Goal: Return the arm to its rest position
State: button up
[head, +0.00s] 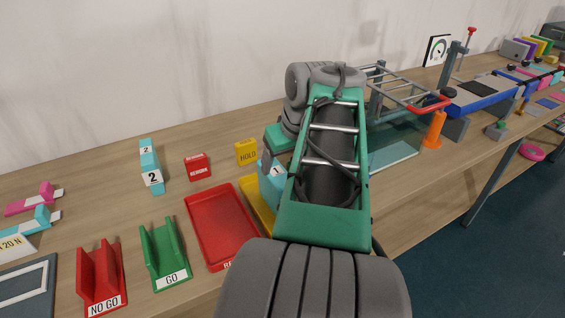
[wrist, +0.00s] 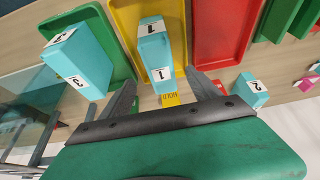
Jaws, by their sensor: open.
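My gripper (wrist: 162,84) is open, with its two dark fingers spread apart in the wrist view. A blue block marked 1 (wrist: 155,50) stands in the yellow tray (wrist: 124,22) and shows between the fingers; I cannot tell how far below them it is. Nothing is visibly held. My arm reaches over the bench in the head view, its bulk hiding the gripper. Block 1 (head: 271,186) shows there partly behind the arm. A blue block marked 3 (wrist: 75,62) is at a green tray (wrist: 98,18). A blue block marked 2 (head: 150,165) stands on the bench.
A red tray (head: 222,226), a green GO stand (head: 165,256) and a red NO GO stand (head: 101,279) line the bench front. Behind are a red REWORK sign (head: 198,167) and a yellow HOLD sign (head: 246,152). A metal frame (head: 405,87) stands right of my arm.

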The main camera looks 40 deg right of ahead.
jog(key=a+f+n+p, duration=0.1)
jog(key=a+f+p, duration=0.1)
jog(key=a, duration=1.1)
jog(key=a+f+n+g+y+p, duration=0.1)
jog(key=a+f, duration=0.4)
jog(key=a, duration=0.7)
jog(key=shift+s+a+f+n+p, duration=0.15)
jog(key=shift+a+f+n+p, duration=0.2)
jog(key=shift+n+p, duration=0.3)
jog(key=shift+r, duration=0.1)
